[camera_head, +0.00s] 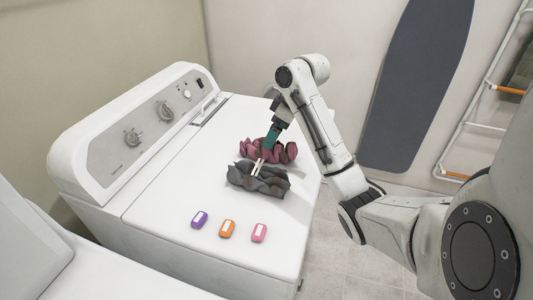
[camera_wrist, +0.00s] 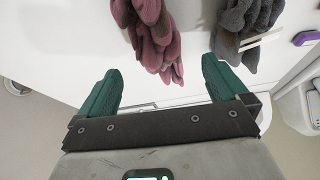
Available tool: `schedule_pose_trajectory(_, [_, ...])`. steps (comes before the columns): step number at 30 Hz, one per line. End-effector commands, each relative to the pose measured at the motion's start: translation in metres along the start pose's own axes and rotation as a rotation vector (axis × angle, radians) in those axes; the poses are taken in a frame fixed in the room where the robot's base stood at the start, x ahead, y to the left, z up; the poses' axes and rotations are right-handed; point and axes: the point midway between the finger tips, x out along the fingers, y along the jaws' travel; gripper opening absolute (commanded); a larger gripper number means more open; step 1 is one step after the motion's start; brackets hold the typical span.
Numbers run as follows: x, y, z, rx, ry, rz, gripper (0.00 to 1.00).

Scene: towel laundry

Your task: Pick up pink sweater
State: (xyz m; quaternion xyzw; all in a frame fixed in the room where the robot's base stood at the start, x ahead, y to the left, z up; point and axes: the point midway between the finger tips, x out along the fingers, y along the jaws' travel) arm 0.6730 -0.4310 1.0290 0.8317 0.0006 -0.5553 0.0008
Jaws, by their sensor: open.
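The pink sweater (camera_head: 286,152) lies crumpled on the white machine top, behind the dark grey garment (camera_head: 258,181). In the wrist view the pink sweater (camera_wrist: 160,38) hangs down from the top edge, its lower end between my two fingertips in the picture. My gripper (camera_head: 269,141) points down over the pink sweater in the head view and covers part of it. In the wrist view its teal fingers (camera_wrist: 160,67) are spread wide with nothing held between them. I cannot tell the exact height above the cloth.
The grey garment (camera_wrist: 247,30), with two white strips, lies close beside the pink sweater. Purple (camera_head: 199,219), orange (camera_head: 227,229) and pink (camera_head: 259,233) small packs lie at the machine's front. A raised control panel (camera_head: 140,130) bounds its left. A dark board (camera_head: 417,80) leans on the wall.

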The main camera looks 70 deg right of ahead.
Motion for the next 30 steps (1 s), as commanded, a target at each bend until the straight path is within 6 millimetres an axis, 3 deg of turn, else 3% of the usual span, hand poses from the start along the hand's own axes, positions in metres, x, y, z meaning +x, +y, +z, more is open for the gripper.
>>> schedule_pose_trajectory(18, [0.071,0.001,0.002,0.002,-0.002,-0.001,1.0])
schedule_pose_trajectory(26, [0.074,0.001,0.001,0.002,-0.001,0.0,1.0])
schedule_pose_trajectory(30, [0.073,0.001,0.001,0.001,-0.001,0.0,0.88])
